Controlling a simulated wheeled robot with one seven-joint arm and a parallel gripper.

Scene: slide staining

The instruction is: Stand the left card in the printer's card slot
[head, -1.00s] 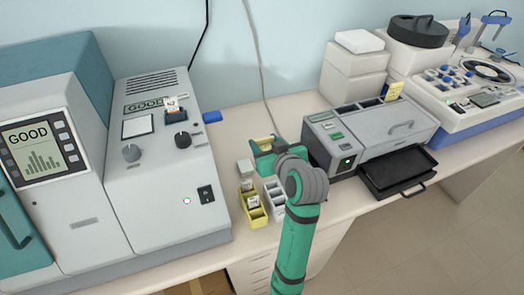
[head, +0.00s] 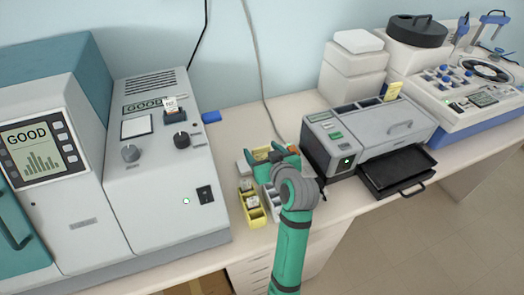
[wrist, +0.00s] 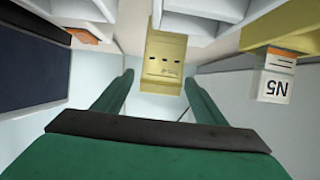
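White-topped cards (head: 252,202) stand in a yellow rack (head: 256,220) left of my gripper. The wrist view shows one card (wrist: 273,86), upside down with an orange band and the label N5. I cannot tell which is the left card. A grey machine (head: 400,128), which may be the printer, stands to the right; a yellow card (head: 391,90) is upright at its back edge. My gripper (wrist: 158,78) is open, its green fingers apart. A yellow block (wrist: 164,62) with dark marks shows beyond and between the fingertips; a grip on it is not visible.
A black tray (head: 397,170) juts from the grey machine. Clear bench lies behind the racks.

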